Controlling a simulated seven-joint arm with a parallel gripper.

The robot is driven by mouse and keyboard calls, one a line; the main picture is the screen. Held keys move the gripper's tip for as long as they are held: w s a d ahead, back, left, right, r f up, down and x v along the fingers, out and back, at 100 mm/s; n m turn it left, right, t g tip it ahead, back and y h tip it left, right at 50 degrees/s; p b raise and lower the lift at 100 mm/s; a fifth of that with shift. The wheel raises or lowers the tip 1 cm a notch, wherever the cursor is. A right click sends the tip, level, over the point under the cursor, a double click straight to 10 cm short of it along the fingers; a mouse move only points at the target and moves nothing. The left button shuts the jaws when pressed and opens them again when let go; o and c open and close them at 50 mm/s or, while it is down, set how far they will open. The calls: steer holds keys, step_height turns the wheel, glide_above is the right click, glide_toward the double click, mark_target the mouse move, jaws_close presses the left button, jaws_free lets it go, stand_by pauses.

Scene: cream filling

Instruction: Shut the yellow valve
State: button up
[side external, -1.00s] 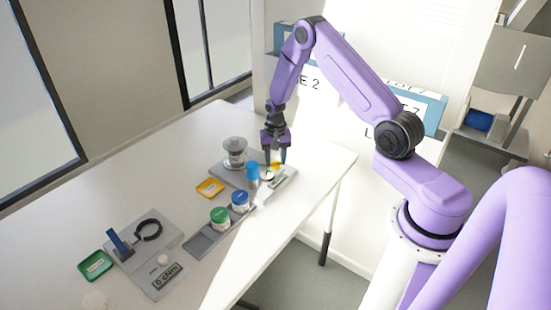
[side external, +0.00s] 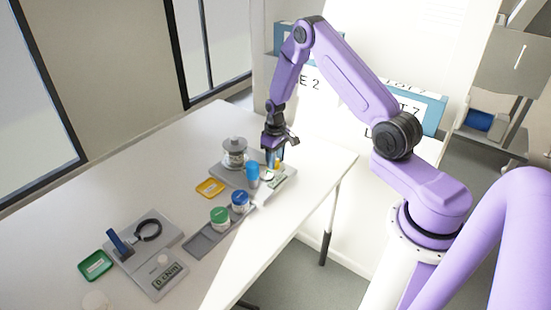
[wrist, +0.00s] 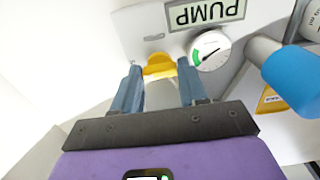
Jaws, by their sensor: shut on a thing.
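The yellow valve (wrist: 160,66) is a small yellow handle on the grey pump unit (wrist: 150,20), next to a round gauge (wrist: 209,50). In the side view only a bit of the valve (side external: 278,164) shows beside my fingers. My gripper (wrist: 160,72) has its two blue-grey fingers at the left and right ends of the handle and is shut on it. In the side view my gripper (side external: 272,158) points down at the right end of the unit.
A blue-capped part (wrist: 290,75) stands close right of my gripper. A torque device (side external: 145,255) and green tray (side external: 95,265) lie front left.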

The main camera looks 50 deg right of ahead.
stand_by(0.6)
steer(key=o, duration=1.1)
steer(key=shift+c, duration=0.2)
steer(key=shift+r, duration=0.1)
step_height(320, 180, up, 17)
steer(key=shift+r, duration=0.15)
